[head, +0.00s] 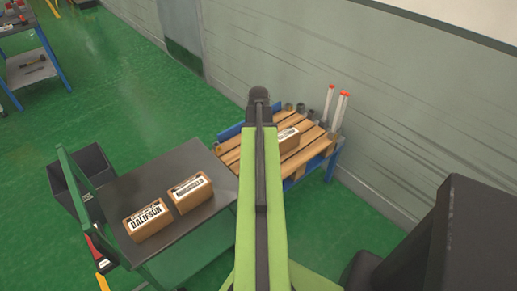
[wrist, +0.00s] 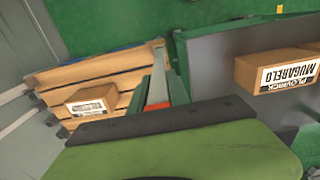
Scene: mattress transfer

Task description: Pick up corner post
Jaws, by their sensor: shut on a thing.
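Two white corner posts with red tips (head: 341,108) stand upright at the right corner of the wooden pallet (head: 228,157) in the head view. My gripper (wrist: 161,72) shows in the wrist view, its fingers pointing away from the camera. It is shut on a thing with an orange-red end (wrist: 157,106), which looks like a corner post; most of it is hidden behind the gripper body. In the head view my green arm reaches over the pallet side and hides the fingers and the held piece.
A cardboard box (head: 289,139) lies on the pallet, which rests on a blue frame. Several dark sockets line its back edge by the wall. A dark-topped cart (head: 131,180) at left carries two boxes (head: 190,193). Green floor (head: 160,110) is free behind the cart.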

